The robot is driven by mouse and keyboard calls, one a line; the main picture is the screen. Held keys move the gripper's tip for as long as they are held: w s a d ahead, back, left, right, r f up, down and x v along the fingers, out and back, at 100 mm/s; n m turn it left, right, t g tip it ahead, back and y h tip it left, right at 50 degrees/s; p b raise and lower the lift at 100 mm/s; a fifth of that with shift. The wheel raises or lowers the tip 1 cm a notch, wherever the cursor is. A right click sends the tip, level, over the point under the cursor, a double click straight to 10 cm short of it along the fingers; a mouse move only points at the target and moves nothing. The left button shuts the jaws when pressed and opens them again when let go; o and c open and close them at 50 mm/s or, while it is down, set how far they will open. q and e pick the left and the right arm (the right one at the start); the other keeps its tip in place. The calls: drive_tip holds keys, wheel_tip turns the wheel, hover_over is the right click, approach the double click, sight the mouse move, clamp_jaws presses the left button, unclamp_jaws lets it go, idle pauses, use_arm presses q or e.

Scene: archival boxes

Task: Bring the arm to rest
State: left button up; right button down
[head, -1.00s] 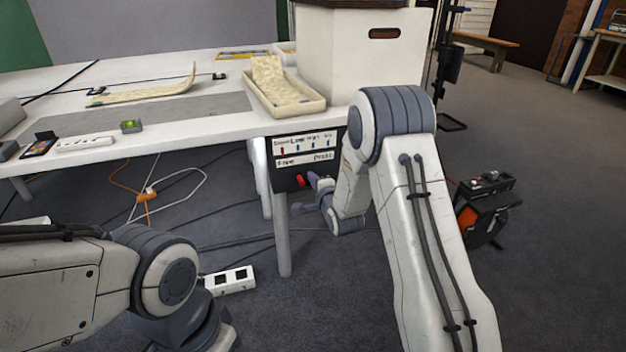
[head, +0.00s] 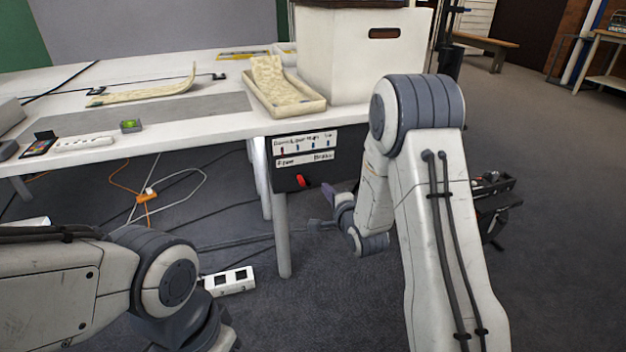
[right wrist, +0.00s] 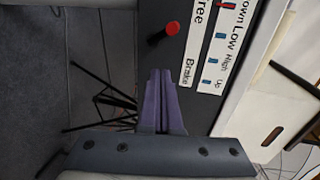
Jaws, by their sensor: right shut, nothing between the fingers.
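My right arm (head: 432,200) reaches forward, raised beside the table's right end. Its right gripper (head: 322,206) is low, to the right of and below the black control panel (head: 318,160) under the table edge. In the right wrist view the purple fingers of the right gripper (right wrist: 161,90) are together with nothing between them. The panel's red knob (head: 301,181) is apart from the fingers; it also shows in the right wrist view (right wrist: 172,28) above the fingertips. My left arm (head: 110,285) lies at the lower left, and its gripper is out of the picture.
The white table (head: 215,127) holds a large white box (head: 355,60), a tray (head: 290,108) with a pale folded item, and a power strip (head: 85,143). A socket block (head: 230,282) and cables lie on the floor. A black and orange device stands behind my right arm.

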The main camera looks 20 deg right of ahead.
drive_tip(key=s+a+r+n+g+y+p, duration=0.1)
drive_tip(key=s+a+r+n+g+y, duration=0.1)
drive_tip(key=s+a+n+g, duration=0.95)
drive_tip(key=s+a+r+n+g, duration=0.15)
drive_tip(key=s+n, duration=0.25)
drive_tip(key=s, duration=0.5)
drive_tip(key=s+a+r+n+g+h+p, duration=0.1)
drive_tip(key=s+a+n, duration=0.3)
drive_tip(key=s, duration=0.5)
drive_tip(key=s+a+r+n+g, duration=0.1)
drive_tip(key=s+r+n+g, duration=0.1)
drive_tip(key=s+n, duration=0.5)
wheel_tip(320, 180, up, 38)
drive_tip(key=s+m+p, duration=0.1)
drive_tip(key=s+p, duration=0.1)
drive_tip(key=p, duration=3.6)
drive_tip(key=shift+s+d+f+m+h, duration=0.15)
drive_tip(key=shift+s+f+m+h, duration=0.1)
drive_tip(key=shift+m+h, duration=0.1)
